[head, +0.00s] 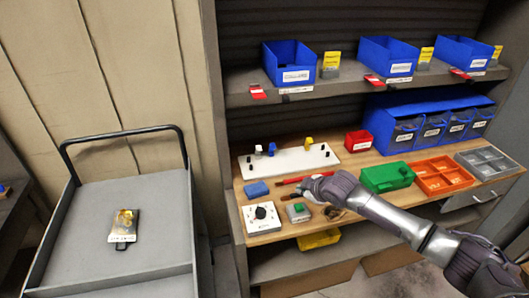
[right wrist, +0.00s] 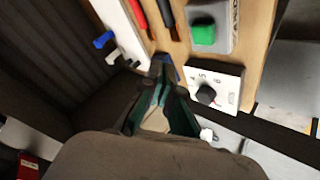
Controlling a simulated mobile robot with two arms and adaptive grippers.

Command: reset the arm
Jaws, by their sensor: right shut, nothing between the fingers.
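My right arm reaches in from the right in the head view. Its gripper (head: 306,187) is over the front part of the wooden workbench (head: 362,170), above the area of the red-handled tools (head: 289,181). In the right wrist view the fingers of this gripper (right wrist: 160,72) come together with nothing held. A white box with a black knob (head: 262,213) lies to the left of the gripper in the head view. It also shows in the right wrist view (right wrist: 228,82), right of the fingers. My left gripper is not in view.
A box with a green button (head: 299,212), a blue block (head: 256,189), a white board with pegs (head: 285,164), a green case (head: 387,177) and an orange tray (head: 440,177) crowd the bench. A grey cart (head: 85,240) carries a small package (head: 124,226). Blue bins (head: 289,64) line the shelf above.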

